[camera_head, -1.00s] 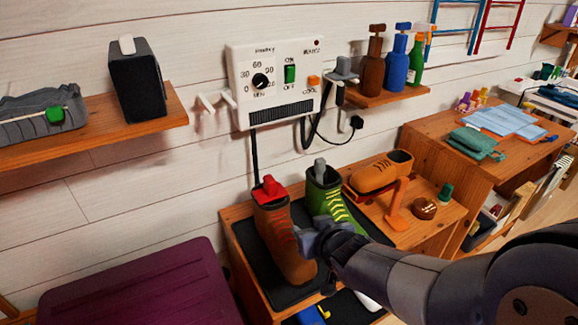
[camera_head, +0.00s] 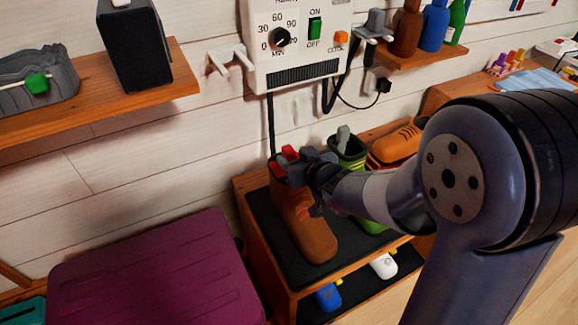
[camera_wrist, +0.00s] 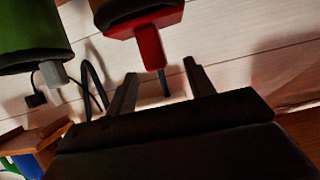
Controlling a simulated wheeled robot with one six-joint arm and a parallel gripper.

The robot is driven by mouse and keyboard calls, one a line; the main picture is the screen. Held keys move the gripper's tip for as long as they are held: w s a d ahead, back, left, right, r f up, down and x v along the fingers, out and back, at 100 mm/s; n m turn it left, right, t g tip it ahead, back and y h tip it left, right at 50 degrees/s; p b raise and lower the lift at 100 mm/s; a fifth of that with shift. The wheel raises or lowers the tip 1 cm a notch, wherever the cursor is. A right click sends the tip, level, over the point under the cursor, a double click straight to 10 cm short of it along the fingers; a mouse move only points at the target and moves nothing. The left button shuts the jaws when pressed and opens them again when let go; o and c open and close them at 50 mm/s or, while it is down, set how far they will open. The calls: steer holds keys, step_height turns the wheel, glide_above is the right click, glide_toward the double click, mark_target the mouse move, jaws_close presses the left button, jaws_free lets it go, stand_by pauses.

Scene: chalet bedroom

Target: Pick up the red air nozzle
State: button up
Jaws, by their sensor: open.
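The red air nozzle (camera_head: 288,152) sits in the top of the brown boot (camera_head: 308,232), partly hidden behind my gripper (camera_head: 303,166) in the head view. In the wrist view the red nozzle (camera_wrist: 150,48) points down the picture from the dark boot opening. It lies just above the gap between the fingertips of my gripper (camera_wrist: 160,84), roughly centred between them. My gripper is open and empty. I cannot tell whether a finger touches the nozzle.
A green boot (camera_head: 350,153) with a grey nozzle (camera_head: 343,135) stands close to the right of the brown boot. A dryer control box (camera_head: 295,45) with cables hangs on the wall above. A purple chest (camera_head: 150,275) stands at the lower left.

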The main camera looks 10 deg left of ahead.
mark_target(290, 151)
steer(key=x, duration=0.5)
steer(key=shift+w+d+r, duration=0.15)
steer(key=shift+w+r, duration=0.05)
steer(key=shift+c, duration=0.5)
jaws_close()
